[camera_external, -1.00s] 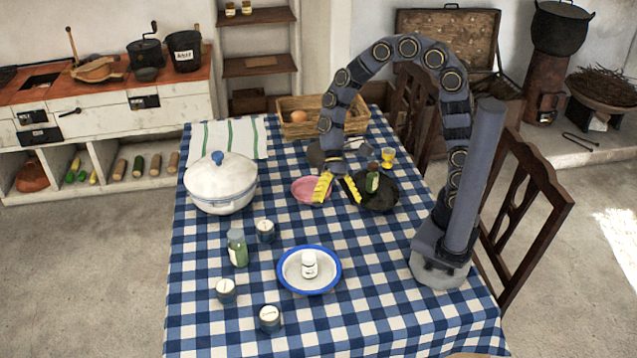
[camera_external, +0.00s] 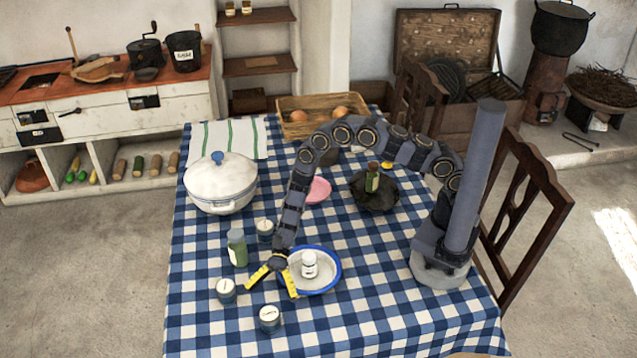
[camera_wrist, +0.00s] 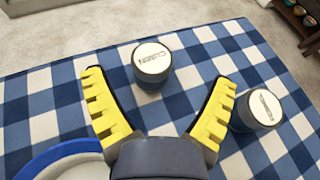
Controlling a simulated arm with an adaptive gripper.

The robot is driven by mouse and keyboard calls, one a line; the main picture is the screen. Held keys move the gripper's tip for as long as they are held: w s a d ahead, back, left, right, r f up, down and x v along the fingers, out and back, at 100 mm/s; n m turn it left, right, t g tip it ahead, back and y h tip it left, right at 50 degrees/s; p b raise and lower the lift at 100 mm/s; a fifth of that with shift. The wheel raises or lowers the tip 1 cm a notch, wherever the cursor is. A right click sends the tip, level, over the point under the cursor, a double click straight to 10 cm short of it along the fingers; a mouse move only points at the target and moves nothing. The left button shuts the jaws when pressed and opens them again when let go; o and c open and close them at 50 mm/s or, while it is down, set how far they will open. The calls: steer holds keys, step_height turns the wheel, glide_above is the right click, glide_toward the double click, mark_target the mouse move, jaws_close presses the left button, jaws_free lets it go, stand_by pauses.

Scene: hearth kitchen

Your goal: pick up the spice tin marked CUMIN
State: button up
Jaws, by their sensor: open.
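The spice tin marked CUMIN (camera_wrist: 152,62) is a short dark tin with a white lid. In the wrist view it stands upright ahead of my gripper (camera_wrist: 158,80), between the lines of the two yellow fingers. In the external view it appears to be the front tin (camera_external: 270,318), just in front of my gripper (camera_external: 271,289); its lettering is too small to read there. My gripper is open and empty, pointing down over the cloth. A second similar tin (camera_wrist: 258,110) stands beside the right finger in the wrist view; its label is not readable.
A green bottle (camera_external: 237,248) and another tin (camera_external: 265,230) stand behind. A white pot (camera_external: 220,186) stands farther back. The front right of the checked cloth is clear.

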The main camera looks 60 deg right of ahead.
mark_target(270, 311)
steer(key=x, duration=0.5)
steer(key=shift+s+f, duration=0.45)
steer(key=shift+s, duration=0.05)
steer(key=shift+s+a+f, duration=0.1)
steer(key=shift+a, duration=0.25)
steer(key=shift+c, duration=0.2)
steer(key=c, duration=1.3)
